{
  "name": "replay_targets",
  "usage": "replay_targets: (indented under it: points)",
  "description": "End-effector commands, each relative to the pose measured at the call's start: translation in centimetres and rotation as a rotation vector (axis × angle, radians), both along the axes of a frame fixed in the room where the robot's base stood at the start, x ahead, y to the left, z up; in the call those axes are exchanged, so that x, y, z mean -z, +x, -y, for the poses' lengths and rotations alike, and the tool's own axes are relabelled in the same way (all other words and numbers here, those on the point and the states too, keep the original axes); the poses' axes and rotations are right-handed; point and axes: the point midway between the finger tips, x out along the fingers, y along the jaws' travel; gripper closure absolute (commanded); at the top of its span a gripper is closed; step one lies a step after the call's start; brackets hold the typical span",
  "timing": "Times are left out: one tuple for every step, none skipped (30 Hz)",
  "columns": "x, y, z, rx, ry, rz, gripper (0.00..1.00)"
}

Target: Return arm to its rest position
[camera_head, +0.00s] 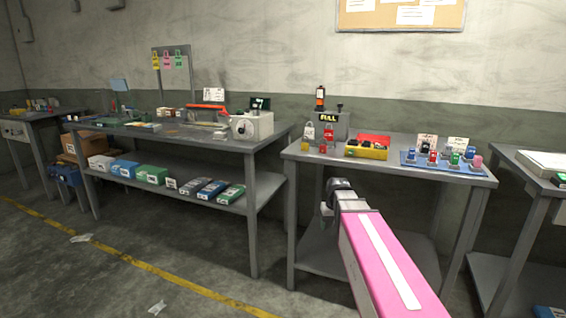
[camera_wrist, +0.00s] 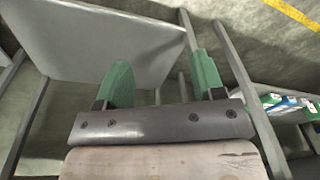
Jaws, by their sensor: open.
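My arm, pink with a white stripe, reaches up from the lower right in the head view. My gripper (camera_head: 331,212) is at its far end, in front of the right-hand workbench (camera_head: 392,167) and below its top. In the wrist view my gripper (camera_wrist: 160,82) shows two green fingers spread apart, with nothing between them. A grey shelf panel lies beyond the fingers there. I see no contact between the fingers and the bench.
The right bench carries a yellow box (camera_head: 367,152), a blue mat (camera_head: 409,159) and small coloured items. A longer bench (camera_head: 190,138) on the left has boxes on its lower shelf. Another table (camera_head: 530,172) stands at far right. Open floor (camera_head: 130,285) lies front left.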

Motion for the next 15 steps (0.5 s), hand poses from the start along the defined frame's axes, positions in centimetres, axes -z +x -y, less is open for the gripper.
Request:
replay_targets:
  points:
    - [1.8,-2.3,-0.1,0.010,-0.003,-0.015,0.38]
    - [2.6,-3.2,-0.1,0.016,-0.006,-0.021,0.38]
    - [3.8,-4.4,-0.1,0.025,-0.009,-0.031,0.38]
    - [4.6,-5.3,-0.1,0.032,-0.012,-0.038,0.38]
    - [5.4,-6.2,-0.1,0.037,-0.015,-0.043,0.38]
    - [6.5,-7.5,-0.2,0.045,-0.018,-0.053,0.38]
    - [7.2,-8.4,-0.2,0.051,-0.021,-0.059,0.38]
    - [7.9,-9.3,-0.2,0.058,-0.023,-0.065,0.38]
    - [8.8,-10.4,-0.2,0.064,-0.026,-0.072,0.38]
    - [9.4,-11.3,-0.2,0.069,-0.028,-0.079,0.38]
    - [9.9,-12.0,-0.2,0.074,-0.031,-0.084,0.38]
    - [10.5,-12.9,-0.2,0.080,-0.034,-0.089,0.38]
    - [11.0,-13.5,-0.2,0.084,-0.036,-0.093,0.38]
    - [11.3,-14.0,-0.2,0.086,-0.038,-0.096,0.38]
    - [11.7,-14.6,-0.2,0.090,-0.040,-0.100,0.38]
